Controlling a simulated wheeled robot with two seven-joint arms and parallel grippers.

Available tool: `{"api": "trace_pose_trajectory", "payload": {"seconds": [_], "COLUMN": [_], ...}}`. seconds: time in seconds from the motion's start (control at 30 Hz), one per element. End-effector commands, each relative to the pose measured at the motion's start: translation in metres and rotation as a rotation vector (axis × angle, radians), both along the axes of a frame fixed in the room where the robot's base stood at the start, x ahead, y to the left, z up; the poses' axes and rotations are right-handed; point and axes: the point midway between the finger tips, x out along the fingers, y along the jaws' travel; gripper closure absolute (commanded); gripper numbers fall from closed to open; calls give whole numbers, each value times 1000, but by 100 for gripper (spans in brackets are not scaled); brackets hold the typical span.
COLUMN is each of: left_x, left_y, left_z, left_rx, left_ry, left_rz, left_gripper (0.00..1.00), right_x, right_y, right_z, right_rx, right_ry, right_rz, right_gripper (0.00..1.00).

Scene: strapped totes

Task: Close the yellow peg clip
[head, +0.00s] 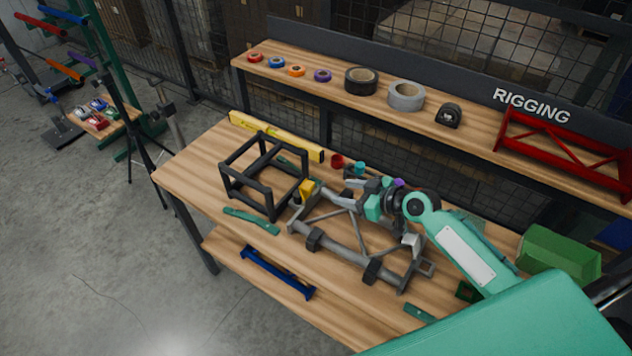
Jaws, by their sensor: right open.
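A small yellow clip (307,187) sits on the workbench at the right side of the black box frame, at the upper left end of a grey tube frame (345,254). Whether it is open or closed is too small to tell. My right gripper (322,192) comes in from the right over the grey frame. Its jaws are open with the fingertips at the yellow clip. Contact between them cannot be made out. The fingers hide part of the clip's right side. My left gripper is not in view.
The black box frame (257,192) stands left of the clip, close to my fingertips. A yellow level (275,136) and small red and teal pieces lie behind. A teal strip (251,221) lies in front. A green box (559,254) is at the right. The bench's left end is clear.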

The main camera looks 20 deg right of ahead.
Motion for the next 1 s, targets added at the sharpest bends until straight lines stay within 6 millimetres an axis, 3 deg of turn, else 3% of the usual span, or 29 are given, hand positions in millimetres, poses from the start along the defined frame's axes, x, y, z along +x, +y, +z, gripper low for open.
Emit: {"api": "trace_pose_trajectory", "payload": {"seconds": [0.07, 0.17, 0.4, 0.5, 1.0], "left_x": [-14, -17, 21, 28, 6], "left_y": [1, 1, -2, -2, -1], "left_z": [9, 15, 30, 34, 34], "left_rx": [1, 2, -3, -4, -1], "left_ry": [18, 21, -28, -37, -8], "left_rz": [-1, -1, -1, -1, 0], "left_gripper": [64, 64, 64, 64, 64], "right_x": [13, 27, 58, 66, 77], "right_y": [9, 21, 45, 51, 60], "right_z": [-1, -9, -26, -32, -40], "right_rx": [4, 5, 3, 2, -1], "right_ry": [0, 0, 3, 2, 1], "right_rz": [-2, -3, -1, -1, 0], "right_gripper": [49, 49, 49, 49, 49]}}
